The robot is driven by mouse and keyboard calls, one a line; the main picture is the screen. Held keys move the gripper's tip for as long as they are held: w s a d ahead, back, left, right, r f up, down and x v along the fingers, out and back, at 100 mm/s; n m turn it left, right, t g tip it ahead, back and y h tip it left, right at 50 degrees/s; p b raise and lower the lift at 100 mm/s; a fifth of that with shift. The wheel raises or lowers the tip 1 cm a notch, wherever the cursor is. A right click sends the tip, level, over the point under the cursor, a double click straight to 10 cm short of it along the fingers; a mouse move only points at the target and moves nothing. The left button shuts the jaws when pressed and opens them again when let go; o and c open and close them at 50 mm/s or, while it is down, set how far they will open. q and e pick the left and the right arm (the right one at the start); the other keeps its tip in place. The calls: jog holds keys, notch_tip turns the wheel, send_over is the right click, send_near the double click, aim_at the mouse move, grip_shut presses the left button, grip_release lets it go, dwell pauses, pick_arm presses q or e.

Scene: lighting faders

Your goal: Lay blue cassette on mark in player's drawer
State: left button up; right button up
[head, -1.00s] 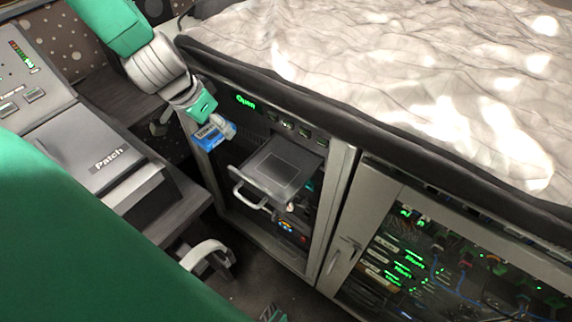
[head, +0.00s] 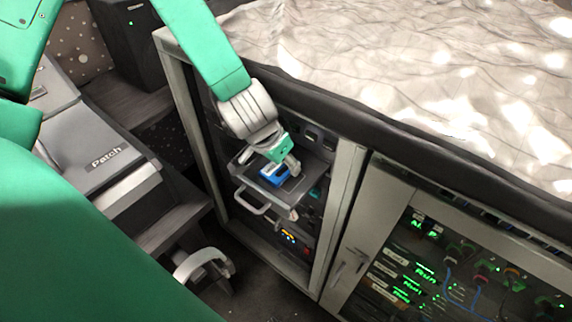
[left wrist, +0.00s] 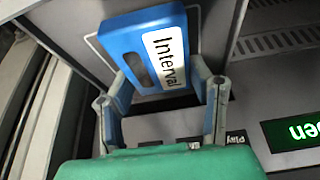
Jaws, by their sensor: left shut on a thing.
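My left gripper (head: 285,168) is shut on the blue cassette (head: 272,173), over the player's open drawer (head: 272,194). In the left wrist view, the cassette (left wrist: 130,60) has a white label reading "Interval" and sits between the two fingers of the gripper (left wrist: 160,98). Behind it lies the grey drawer floor with a thin pale outline, the mark, mostly hidden by the cassette. I cannot tell whether the cassette touches the drawer floor. The right gripper is not in view.
The drawer's handle (head: 251,203) sticks out in front. The rack frame (head: 338,200) stands right of the drawer, with a glass-fronted cabinet (head: 440,260) beyond. A desk with a "Patch" unit (head: 90,150) stands at the left.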

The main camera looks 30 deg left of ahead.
aim_at(271, 176)
pick_arm(q)
jog(key=shift+w+d+f, duration=0.1)
jog(key=shift+d+f, duration=0.15)
jog(key=shift+f, duration=0.1)
jog(key=shift+r, duration=0.1)
jog(key=o, duration=1.3)
jog(key=p+v, duration=0.3)
jog(key=v, duration=0.9)
jog(key=shift+p, duration=0.4)
